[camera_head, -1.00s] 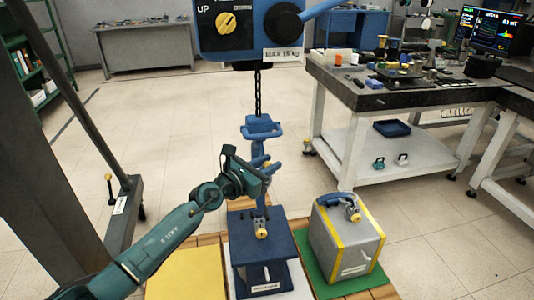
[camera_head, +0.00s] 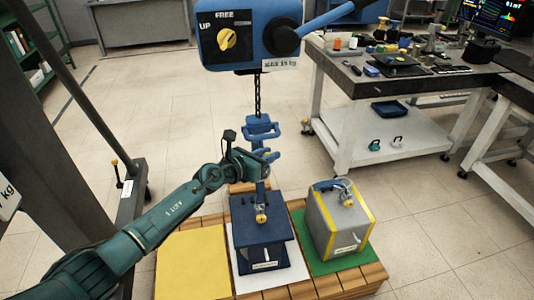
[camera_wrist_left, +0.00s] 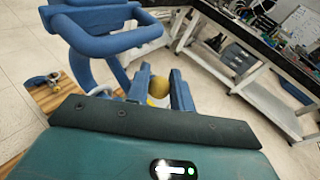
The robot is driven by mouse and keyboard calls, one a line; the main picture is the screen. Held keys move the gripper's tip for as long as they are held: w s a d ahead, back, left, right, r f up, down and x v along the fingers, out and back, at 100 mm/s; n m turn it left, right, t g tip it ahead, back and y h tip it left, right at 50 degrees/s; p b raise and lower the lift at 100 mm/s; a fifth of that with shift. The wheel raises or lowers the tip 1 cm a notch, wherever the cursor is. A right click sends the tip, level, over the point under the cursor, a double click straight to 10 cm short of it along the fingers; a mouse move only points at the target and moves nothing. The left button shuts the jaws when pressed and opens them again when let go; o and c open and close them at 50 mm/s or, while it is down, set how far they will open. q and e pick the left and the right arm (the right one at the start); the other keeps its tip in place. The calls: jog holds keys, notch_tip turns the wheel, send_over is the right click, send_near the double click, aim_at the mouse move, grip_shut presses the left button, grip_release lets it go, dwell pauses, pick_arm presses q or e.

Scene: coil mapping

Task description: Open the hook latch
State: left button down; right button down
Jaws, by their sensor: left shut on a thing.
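The blue hook (camera_head: 262,130) hangs on a dark chain (camera_head: 257,95) above the dark blue load (camera_head: 260,240), which stands on a white mat. A brass-coloured fitting (camera_head: 262,215) shows on top of the load. My left gripper (camera_head: 267,157) reaches the hook from the left, at its lower part. The hook's blue frame (camera_wrist_left: 95,35) passes close on the left of the fingers. The latch itself is mostly hidden behind the gripper. My right gripper is out of view.
The blue hoist box (camera_head: 250,35) with a yellow dial hangs above. A grey load (camera_head: 340,222) with yellow edges stands on a green mat at right; a yellow mat (camera_head: 193,262) lies bare at left. A workbench (camera_head: 400,80) stands behind right.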

pick_arm(q)
jog(key=shift+w+r, duration=0.2)
jog(key=shift+r, duration=0.5)
dwell(0.6)
jog(key=c, duration=1.6)
grip_release()
jog(key=o, duration=0.3)
jog(key=shift+f, duration=0.2)
jog(key=shift+o, duration=0.2)
jog(key=shift+s, duration=0.1)
jog(key=p+v, duration=0.3)
jog(key=v, duration=1)
jog(key=shift+a, duration=0.1)
jog(key=shift+c, duration=0.2)
